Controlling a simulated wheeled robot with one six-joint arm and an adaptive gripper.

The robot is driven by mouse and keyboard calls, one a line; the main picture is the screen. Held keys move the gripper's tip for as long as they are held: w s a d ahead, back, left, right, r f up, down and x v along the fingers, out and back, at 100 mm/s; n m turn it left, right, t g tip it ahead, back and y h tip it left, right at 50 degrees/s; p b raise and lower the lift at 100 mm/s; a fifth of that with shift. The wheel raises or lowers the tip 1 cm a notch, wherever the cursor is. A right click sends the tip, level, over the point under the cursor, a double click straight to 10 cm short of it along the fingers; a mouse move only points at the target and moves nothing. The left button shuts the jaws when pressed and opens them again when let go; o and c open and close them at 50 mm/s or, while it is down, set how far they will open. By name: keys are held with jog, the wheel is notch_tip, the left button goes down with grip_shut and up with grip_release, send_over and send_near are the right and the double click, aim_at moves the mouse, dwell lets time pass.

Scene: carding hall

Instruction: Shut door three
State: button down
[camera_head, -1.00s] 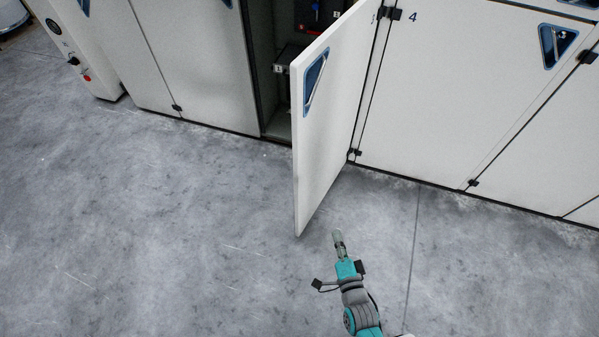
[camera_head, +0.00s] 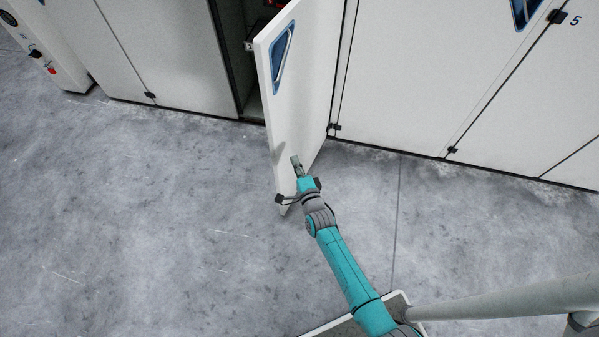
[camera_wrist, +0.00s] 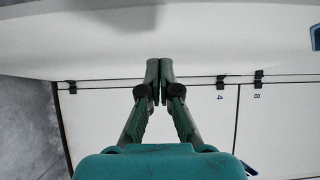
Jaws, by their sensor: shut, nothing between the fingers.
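Door three (camera_head: 305,85) is a white panel with a blue-edged triangular handle. It stands open, swung out over the floor from hinges on its right edge, with the dark cabinet opening (camera_head: 238,60) behind it on the left. My gripper (camera_head: 295,160) is shut and empty, at the lower part of the door's outer face. In the wrist view the shut fingertips (camera_wrist: 160,64) overlap the lower edge of the white door panel (camera_wrist: 90,40). I cannot tell whether they touch it.
A closed white door (camera_head: 410,80) is to the right of the open one, and closed panels (camera_head: 160,50) are to the left. A control box (camera_head: 45,50) with a red button stands at far left. The grey floor (camera_head: 150,230) in front is clear.

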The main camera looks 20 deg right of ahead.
aim_at(279, 144)
jog(key=w, duration=0.1)
jog(key=w+a, duration=0.1)
jog(key=w, duration=0.2)
jog(key=shift+w+a, duration=0.2)
jog(key=shift+a, duration=0.1)
jog(key=shift+w+a, duration=0.45)
jog(key=shift+w, duration=0.1)
